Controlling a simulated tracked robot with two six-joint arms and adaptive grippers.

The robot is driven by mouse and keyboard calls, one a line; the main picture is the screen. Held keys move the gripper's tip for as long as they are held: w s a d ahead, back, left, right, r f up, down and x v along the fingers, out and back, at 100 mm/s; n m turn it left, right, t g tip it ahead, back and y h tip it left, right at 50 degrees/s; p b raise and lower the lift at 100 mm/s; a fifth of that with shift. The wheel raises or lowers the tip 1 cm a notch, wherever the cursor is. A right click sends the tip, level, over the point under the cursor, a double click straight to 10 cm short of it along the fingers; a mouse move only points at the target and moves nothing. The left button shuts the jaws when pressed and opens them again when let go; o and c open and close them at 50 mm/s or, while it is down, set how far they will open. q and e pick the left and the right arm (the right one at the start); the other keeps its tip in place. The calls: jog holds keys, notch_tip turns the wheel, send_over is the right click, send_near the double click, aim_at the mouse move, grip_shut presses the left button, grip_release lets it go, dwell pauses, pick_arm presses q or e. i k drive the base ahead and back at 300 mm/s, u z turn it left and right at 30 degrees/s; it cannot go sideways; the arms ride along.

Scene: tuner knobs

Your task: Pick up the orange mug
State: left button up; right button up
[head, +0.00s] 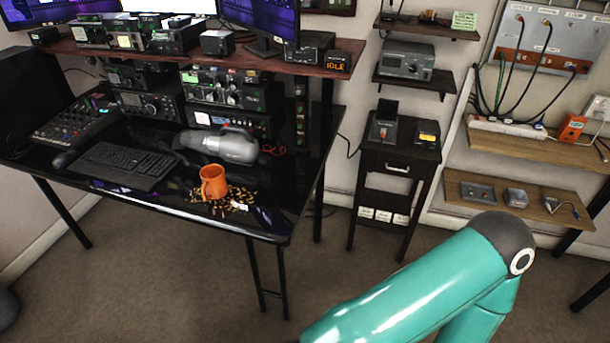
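The orange mug (214,184) stands upright near the front edge of the black desk (120,195). Its handle seems to face left. Small brown and orange bits (240,195) lie scattered on the desk around its base, with a small white piece among them. A teal arm link of mine fills the lower right, over the floor and well apart from the mug. Neither of my grippers shows in the head view.
A grey handheld vacuum (230,145) lies just behind the mug. A keyboard (125,165) is to its left, with a mouse (66,159) beyond. Radio gear (225,90) fills the back. A dark side stand (398,160) is at right. Open carpet lies in front.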

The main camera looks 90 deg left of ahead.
aim_at(215, 186)
jog(key=u, duration=3.85)
jog(key=k, duration=0.15)
jog(key=z, duration=3.45)
jog(key=i, duration=0.2)
jog(key=u, duration=1.75)
jog(key=i, duration=0.2)
jog(key=u, duration=1.85)
jog(key=k, duration=0.4)
jog(key=u, duration=0.5)
jog(key=i, duration=1.5)
jog(key=z, duration=0.55)
